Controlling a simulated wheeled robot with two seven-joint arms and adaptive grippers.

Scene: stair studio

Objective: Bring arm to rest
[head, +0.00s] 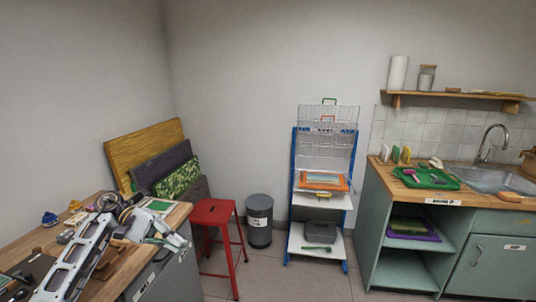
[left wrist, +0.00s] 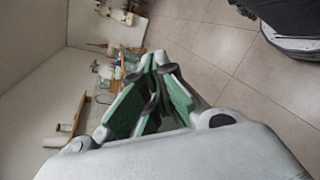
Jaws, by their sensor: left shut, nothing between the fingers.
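My left arm (head: 75,262) comes in from the lower left of the head view, over the wooden workbench. Its white and grey left gripper (head: 180,242) is near the bench's right edge, by the grey cabinet front below. In the left wrist view the gripper (left wrist: 154,62) shows its green-padded fingers drawn together, with nothing held between them. My right gripper is in neither view.
The workbench (head: 20,242) carries small tools and blocks near my arm. A red stool (head: 212,212) stands just right of it, then a grey bin (head: 259,222), a blue-framed rack (head: 294,190) and a green sink cabinet (head: 480,265).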

